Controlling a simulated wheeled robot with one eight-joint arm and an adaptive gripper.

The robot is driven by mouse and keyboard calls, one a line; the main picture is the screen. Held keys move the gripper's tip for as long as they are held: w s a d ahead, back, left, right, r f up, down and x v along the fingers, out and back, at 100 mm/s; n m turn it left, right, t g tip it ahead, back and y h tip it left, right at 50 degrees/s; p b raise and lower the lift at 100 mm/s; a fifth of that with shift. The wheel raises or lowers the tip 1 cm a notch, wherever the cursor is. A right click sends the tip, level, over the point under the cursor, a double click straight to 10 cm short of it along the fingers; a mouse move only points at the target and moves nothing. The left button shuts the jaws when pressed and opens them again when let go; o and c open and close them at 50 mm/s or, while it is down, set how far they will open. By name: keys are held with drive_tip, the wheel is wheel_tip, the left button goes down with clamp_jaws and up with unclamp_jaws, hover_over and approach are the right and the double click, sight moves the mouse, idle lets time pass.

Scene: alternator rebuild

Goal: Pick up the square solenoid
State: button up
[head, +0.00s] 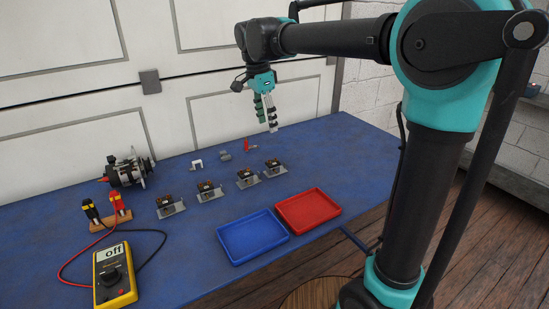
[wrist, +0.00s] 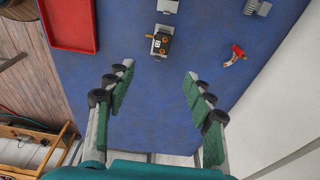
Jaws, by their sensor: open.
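Several small black units with copper-coloured terminals stand in a row on grey plates on the blue bench, including a left one (head: 167,205), two middle ones (head: 206,189) (head: 246,177) and a right one (head: 273,166). I cannot tell which is the square solenoid. My gripper (head: 267,124) is open and empty, pointing down above the bench's far right part, beyond the right end of the row. In the wrist view, one black unit (wrist: 162,43) lies ahead of the open fingers (wrist: 158,72), roughly between their lines and clear of them.
A red tray (head: 308,208) and a blue tray (head: 253,237) lie in front of the row. Behind it are a red part (head: 248,146), a grey finned block (head: 225,155) and a pale bracket (head: 197,165). An alternator (head: 128,170) and yellow multimeter (head: 114,275) are at left.

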hover_over(275, 161)
drive_tip(key=f, duration=0.8)
drive_tip(key=a+f, duration=0.1)
drive_tip(key=f, duration=0.2)
drive_tip(key=shift+s+f, duration=0.25)
drive_tip(key=shift+f, duration=0.15)
drive_tip(key=shift+w+d+f, duration=0.1)
drive_tip(key=shift+d+f, duration=0.1)
drive_tip(key=shift+f, duration=0.7)
drive_tip(key=shift+w+d+f, duration=0.1)
drive_tip(key=shift+d+f, duration=0.1)
drive_tip(key=shift+f, duration=0.65)
drive_tip(key=shift+d+f, duration=0.2)
drive_tip(key=shift+f, duration=0.7)
clamp_jaws()
